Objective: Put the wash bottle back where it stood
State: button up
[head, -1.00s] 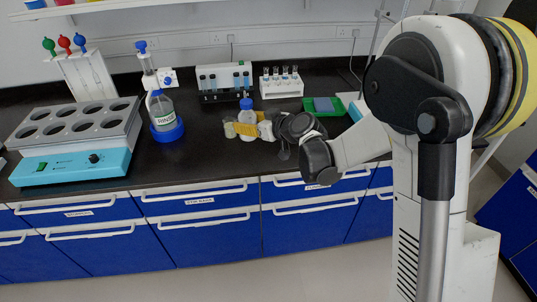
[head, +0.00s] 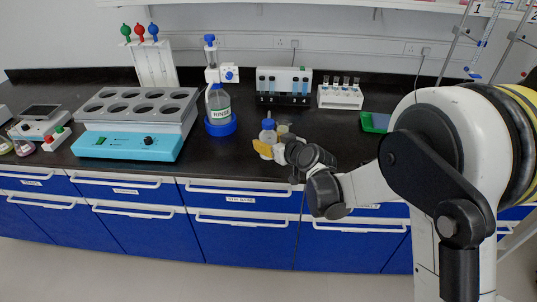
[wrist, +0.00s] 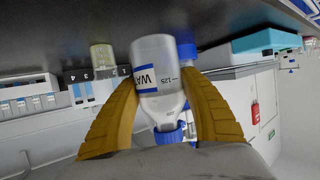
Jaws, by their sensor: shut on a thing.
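The wash bottle is translucent, with a blue cap and a white-and-blue label starting "WA". In the wrist view the wash bottle (wrist: 157,75) is between the yellow fingers of my gripper (wrist: 160,110), which is shut on it. That view is upside down, so the cap points down in it. In the head view the bottle (head: 268,134) is upright, above the front part of the dark counter (head: 215,160), with my gripper (head: 264,149) around its lower part. Its base is hidden there, and I cannot tell whether it touches the counter.
A RINSE bottle (head: 219,107) in a blue ring stands left of the held bottle. A pale jar (head: 284,127) is close on its right. A heating block (head: 130,147) stands farther left. Tube racks (head: 340,98) stand behind. Bare counter lies between the RINSE bottle and the front edge.

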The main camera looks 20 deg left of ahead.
jog(key=shift+f+b, duration=0.95)
jog(key=shift+f, duration=1)
jog(key=shift+f, duration=0.1)
jog(key=shift+f, duration=0.15)
jog(key=o, duration=0.8)
jog(key=shift+o, duration=0.2)
